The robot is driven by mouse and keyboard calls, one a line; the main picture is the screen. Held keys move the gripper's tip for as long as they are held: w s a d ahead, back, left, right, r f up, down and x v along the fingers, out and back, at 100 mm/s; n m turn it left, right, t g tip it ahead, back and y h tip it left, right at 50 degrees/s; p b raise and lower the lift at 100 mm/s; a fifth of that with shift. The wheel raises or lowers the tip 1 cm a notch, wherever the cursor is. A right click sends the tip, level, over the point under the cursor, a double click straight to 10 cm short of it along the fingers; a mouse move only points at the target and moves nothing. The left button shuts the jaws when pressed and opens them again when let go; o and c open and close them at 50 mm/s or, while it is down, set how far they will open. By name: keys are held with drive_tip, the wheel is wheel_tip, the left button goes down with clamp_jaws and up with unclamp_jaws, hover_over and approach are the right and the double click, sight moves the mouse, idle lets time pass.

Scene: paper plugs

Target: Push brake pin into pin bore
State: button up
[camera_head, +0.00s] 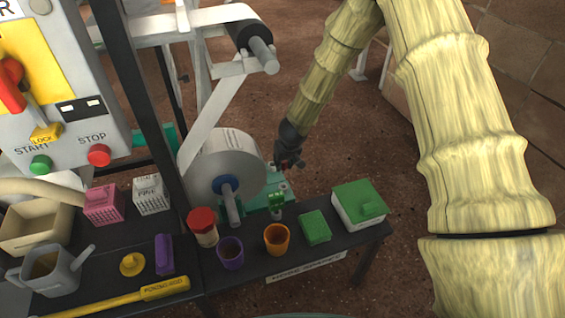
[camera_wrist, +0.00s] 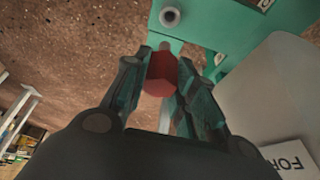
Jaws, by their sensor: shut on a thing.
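The brake pin (camera_wrist: 160,75) is a red body with a short grey tip, between my gripper's fingers in the wrist view. My gripper (camera_wrist: 160,82) is shut on it. In the head view my gripper (camera_head: 288,160) is beside the right side of the big paper roll. The pin's tip points at a green bracket (camera_wrist: 220,32) and overlaps its lower edge in the picture; I cannot tell whether they touch. A grey ring with a dark hole (camera_wrist: 170,16), which looks like the pin bore, is on the bracket just beyond the tip. The pin looks outside that hole.
The paper roll (camera_head: 240,165) on its blue hub is close to my gripper. A dark bench in front holds a red-lidded jar (camera_head: 203,225), an orange cup (camera_head: 277,239), a green block (camera_head: 314,227) and a green-lidded box (camera_head: 358,206). Floor behind my gripper is clear.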

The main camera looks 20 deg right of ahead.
sight(284, 169)
drive_tip(key=shift+s+r+p, duration=0.1)
drive_tip(key=shift+p, duration=0.3)
drive_tip(key=shift+f+b, duration=1.5)
drive_tip(key=shift+f, duration=1.5)
drive_tip(key=shift+p, duration=0.8)
drive_tip(key=shift+f+b, duration=0.8)
drive_tip(key=shift+f, duration=1.25)
drive_tip(key=o, duration=1.1)
drive_tip(key=shift+r, duration=0.15)
drive_tip(key=shift+r+p, duration=2.55)
drive_tip(key=shift+r, duration=0.1)
